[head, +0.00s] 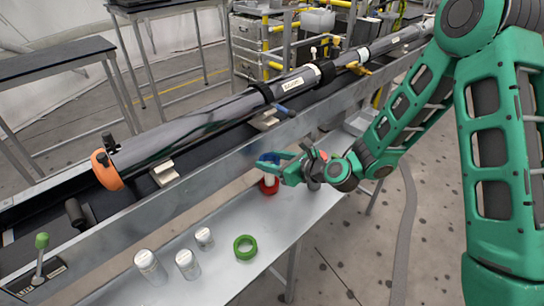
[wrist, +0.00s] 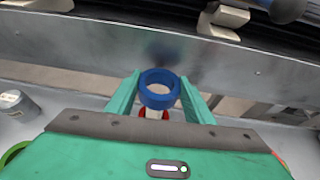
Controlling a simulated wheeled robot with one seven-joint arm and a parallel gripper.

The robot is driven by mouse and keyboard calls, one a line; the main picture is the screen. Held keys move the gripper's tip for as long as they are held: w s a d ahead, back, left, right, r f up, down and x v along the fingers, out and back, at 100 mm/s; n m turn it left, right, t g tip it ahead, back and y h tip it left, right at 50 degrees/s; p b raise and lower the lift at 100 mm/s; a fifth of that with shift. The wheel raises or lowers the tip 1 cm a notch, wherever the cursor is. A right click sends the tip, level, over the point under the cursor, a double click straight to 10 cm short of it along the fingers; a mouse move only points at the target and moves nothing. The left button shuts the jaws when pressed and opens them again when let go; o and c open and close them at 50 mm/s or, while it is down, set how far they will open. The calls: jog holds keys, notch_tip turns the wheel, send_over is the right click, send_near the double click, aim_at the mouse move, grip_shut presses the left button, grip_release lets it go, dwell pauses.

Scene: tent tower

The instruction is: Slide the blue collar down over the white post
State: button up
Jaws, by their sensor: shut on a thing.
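The blue collar (wrist: 158,101) is a short open ring, held level between the two fingers of my gripper (wrist: 160,94) in the wrist view. In the head view my gripper (head: 268,165) reaches in from the right, and a bit of the blue collar (head: 267,157) shows at its tips. The white post (head: 269,179) stands upright just below the collar on the grey bench. A red collar (head: 268,188) sits around the post's base and also shows below the blue collar in the wrist view (wrist: 145,113). I cannot tell whether the post's top is inside the blue collar.
A green ring (head: 245,247) lies flat on the bench (head: 310,218). Several white-grey cylinders, one of them this canister (head: 187,263), stand to its left. A metal rail (head: 205,175) with a long dark tube (head: 200,130) runs close behind the post.

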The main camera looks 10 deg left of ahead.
aim_at(273, 177)
jog(key=shift+f, duration=2.1)
jog(key=shift+f, duration=1.6)
jog(key=o, duration=1.2)
jog(key=v, duration=1)
jog(key=shift+d, duration=0.3)
jog(key=shift+s+r, duration=0.1)
jog(key=shift+s, duration=0.05)
